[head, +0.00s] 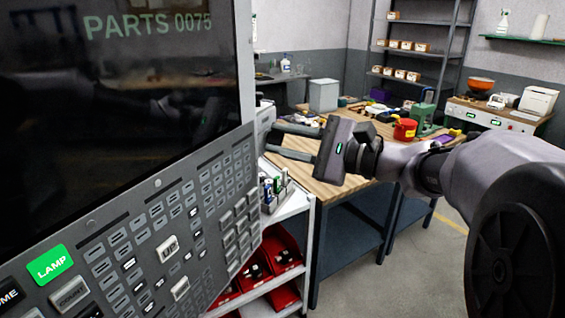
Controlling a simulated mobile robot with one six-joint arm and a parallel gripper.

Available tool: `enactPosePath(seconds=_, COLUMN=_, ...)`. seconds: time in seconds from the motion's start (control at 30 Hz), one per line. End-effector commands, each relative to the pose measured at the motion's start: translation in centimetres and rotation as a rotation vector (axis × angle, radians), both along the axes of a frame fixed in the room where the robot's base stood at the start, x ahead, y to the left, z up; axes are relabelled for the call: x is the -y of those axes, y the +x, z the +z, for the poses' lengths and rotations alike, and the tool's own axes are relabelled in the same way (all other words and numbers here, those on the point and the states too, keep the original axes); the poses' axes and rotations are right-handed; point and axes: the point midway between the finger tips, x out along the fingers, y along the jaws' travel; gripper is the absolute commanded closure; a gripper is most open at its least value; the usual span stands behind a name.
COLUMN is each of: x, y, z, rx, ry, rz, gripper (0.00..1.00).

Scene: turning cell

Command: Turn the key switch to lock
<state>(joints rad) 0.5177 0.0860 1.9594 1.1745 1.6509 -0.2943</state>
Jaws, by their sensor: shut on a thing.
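My gripper (272,142) reaches in from the right, with its two fingers pointing left at the right edge of the machine's control panel (150,215). Its fingertips end beside a pale grey housing (264,115) that shows just past the panel edge. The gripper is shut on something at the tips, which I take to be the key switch. The key switch itself cannot be made out, so its position cannot be read. The panel has rows of grey keys, a green LAMP button (50,264) and a dark screen (110,90) reading PARTS 0075.
A white cart (312,215) with red bins (280,250) stands below my gripper. Shelves (420,53) stand at the back. Floor shows at lower right.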

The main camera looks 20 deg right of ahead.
Motion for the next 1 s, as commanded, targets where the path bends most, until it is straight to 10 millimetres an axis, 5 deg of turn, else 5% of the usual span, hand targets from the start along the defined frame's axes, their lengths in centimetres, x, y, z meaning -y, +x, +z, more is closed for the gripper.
enactPosePath(seconds=1.0, x=-0.02, y=-0.03, z=-0.34, rx=0.503, ry=-0.456, rz=0.001, gripper=1.0)
